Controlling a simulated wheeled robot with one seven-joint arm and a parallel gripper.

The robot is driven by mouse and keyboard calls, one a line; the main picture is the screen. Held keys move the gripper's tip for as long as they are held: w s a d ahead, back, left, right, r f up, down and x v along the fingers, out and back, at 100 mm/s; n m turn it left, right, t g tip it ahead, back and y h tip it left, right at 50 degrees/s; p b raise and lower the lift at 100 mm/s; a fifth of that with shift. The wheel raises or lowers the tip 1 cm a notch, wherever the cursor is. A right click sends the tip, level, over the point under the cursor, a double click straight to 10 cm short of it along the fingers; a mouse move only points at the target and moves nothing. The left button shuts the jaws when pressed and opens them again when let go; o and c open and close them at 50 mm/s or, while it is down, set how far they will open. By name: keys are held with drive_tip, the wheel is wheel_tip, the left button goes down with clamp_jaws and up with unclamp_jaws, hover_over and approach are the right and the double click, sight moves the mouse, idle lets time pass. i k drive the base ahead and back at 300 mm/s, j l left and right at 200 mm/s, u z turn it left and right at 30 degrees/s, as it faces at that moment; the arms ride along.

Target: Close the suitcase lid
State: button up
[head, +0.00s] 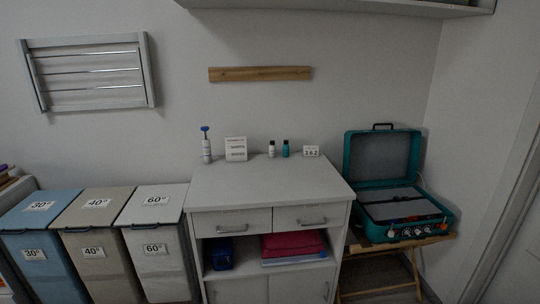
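In the head view, a teal suitcase (447,214) stands open on a small wooden stand at the right, by the corner of the room. Its lid (416,155) is up, roughly upright at the back, with a grey inner face and a dark handle on top. The base holds a grey panel, with small knobs and some orange and dark bits along the front. It looks like a record player. My gripper is not in view, and nothing touches the lid.
A grey cabinet (270,184) with drawers stands left of the suitcase, close beside it. Small bottles and signs stand on its top. Laundry bins (155,205) are further left. The wooden stand (362,246) has slim legs. A wall shelf (340,8) hangs above.

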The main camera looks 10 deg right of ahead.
sight(372, 158)
drive_tip(key=i+j+z, duration=0.2)
drive_tip(key=i, duration=0.25)
drive_tip(key=i+z, duration=0.2)
drive_tip(key=i, duration=0.25)
drive_tip(key=i+j+z, duration=0.25)
drive_tip(key=i, duration=0.15)
drive_tip(key=i+j+z, duration=0.2)
drive_tip(key=i+j, duration=0.1)
drive_tip(key=i, duration=0.1)
